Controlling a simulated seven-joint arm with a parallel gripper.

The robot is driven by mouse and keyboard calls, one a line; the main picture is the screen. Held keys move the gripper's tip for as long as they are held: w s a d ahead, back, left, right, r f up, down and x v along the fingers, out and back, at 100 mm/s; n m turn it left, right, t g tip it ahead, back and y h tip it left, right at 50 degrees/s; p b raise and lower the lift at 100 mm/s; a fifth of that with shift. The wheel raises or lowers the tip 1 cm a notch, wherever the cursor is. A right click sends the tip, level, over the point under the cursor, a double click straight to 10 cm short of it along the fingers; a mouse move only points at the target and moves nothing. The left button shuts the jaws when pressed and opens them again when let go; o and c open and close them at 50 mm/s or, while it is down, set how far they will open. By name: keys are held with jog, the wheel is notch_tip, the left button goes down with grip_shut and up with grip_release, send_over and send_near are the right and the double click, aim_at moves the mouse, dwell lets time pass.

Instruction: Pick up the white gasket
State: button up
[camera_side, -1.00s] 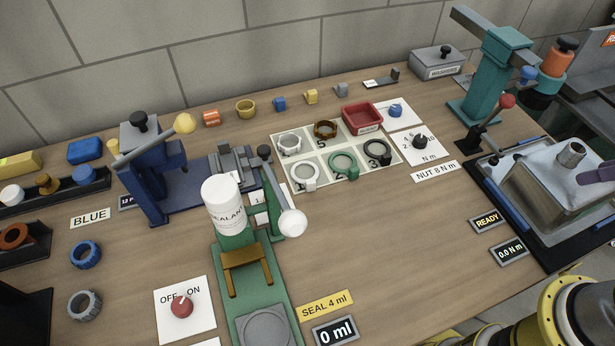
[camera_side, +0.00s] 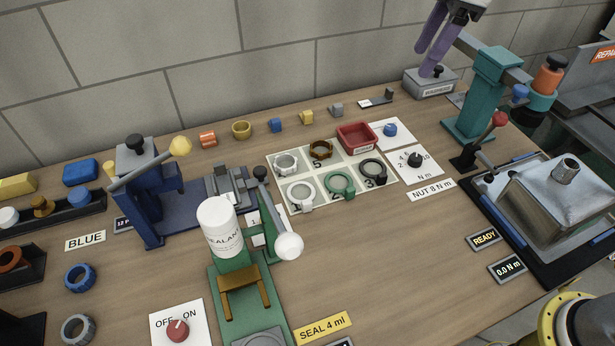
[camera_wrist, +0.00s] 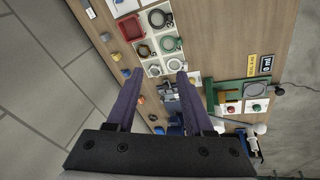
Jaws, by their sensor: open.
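The white gasket (camera_side: 307,208), a pale ring with a small tab, lies in the front-left cell of the white sorting board (camera_side: 392,183). A green gasket (camera_side: 348,193) and a black gasket (camera_side: 382,175) lie to its right in the same row. My gripper (camera_side: 424,61) is high at the upper right, far from the board, with purple fingers apart and empty. In the wrist view, the open fingers (camera_wrist: 160,74) point towards the bench, and the white gasket (camera_wrist: 182,65) shows small near the right fingertip, well beyond it.
Behind the white gasket lie a pale nut (camera_side: 286,172) and a brown nut (camera_side: 321,158); a red tray (camera_side: 357,148) stands beside them. A sealant bottle (camera_side: 220,226) and a white-knobbed lever (camera_side: 289,246) stand in front-left. A teal press (camera_side: 490,85) stands right. The front middle bench is clear.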

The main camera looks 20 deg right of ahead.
jog(key=w+a+f+n+g, duration=0.1)
jog(key=w+a+f+n, duration=0.1)
jog(key=w+a+f, duration=0.35)
jog(key=n+g+h, duration=0.1)
jog(key=n+g, duration=0.1)
send_over(307, 201)
notch_tip(307, 201, down, 13)
jog(key=f, duration=0.7)
jog(key=shift+d, duration=0.2)
jog(key=shift+a+f, duration=0.2)
jog(key=shift+f, duration=3)
grip_shut()
